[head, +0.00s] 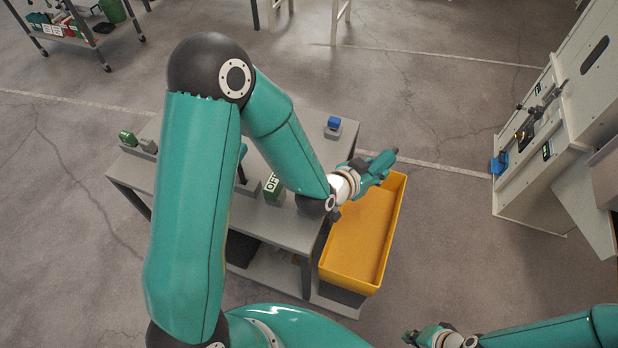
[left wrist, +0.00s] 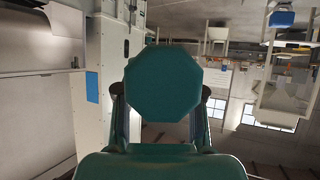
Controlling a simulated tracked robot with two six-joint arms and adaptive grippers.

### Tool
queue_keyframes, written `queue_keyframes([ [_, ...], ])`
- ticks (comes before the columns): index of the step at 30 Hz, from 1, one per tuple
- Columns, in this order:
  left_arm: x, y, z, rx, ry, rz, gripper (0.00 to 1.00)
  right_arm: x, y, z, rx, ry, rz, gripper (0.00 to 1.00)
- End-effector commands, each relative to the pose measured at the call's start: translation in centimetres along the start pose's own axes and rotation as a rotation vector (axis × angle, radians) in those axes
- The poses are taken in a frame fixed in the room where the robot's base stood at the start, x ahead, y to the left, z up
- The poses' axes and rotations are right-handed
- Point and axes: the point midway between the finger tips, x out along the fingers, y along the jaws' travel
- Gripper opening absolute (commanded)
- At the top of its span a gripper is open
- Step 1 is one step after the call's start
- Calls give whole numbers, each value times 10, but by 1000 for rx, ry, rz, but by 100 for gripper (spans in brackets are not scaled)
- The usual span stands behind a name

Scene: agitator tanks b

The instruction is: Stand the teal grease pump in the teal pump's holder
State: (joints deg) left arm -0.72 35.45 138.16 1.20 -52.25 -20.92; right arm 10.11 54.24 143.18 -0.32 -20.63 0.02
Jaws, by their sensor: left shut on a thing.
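My left gripper (head: 382,164) is in the air over the far end of the yellow bin, beyond the right edge of the grey table. It is shut on the teal grease pump, whose eight-sided teal end (left wrist: 163,82) fills the space between the fingers in the left wrist view. In the head view the pump is hard to tell from the teal fingers. I cannot make out the teal pump's holder for certain; my left arm hides much of the table. My right gripper (head: 412,338) is low at the bottom edge, and its jaws are unclear.
A pale cabinet (head: 540,195) stands right. Open floor lies between.

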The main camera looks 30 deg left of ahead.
Motion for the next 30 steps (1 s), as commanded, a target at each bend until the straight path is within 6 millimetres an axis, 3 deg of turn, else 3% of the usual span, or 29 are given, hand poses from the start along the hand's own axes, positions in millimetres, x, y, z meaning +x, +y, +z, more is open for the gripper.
queue_keyframes([
  [6, 11, 43, 29, 164, -230, 218, 0, 5, 2, 0, 0, 0, 0, 0],
  [15, 3, 64, 65, 391, -545, 396, 0, 9, 3, 0, 0, 0, 0, 0],
  [24, -17, 44, 100, 724, -928, 447, 0, 15, 5, 0, 0, 0, 0, 0],
  [26, -24, 30, 106, 821, -1026, 444, 0, 16, 6, 0, 0, 0, 0, 0],
  [30, -50, -23, 105, 1066, -1242, 390, 0, 21, 8, 0, 0, 0, 0, 0],
])
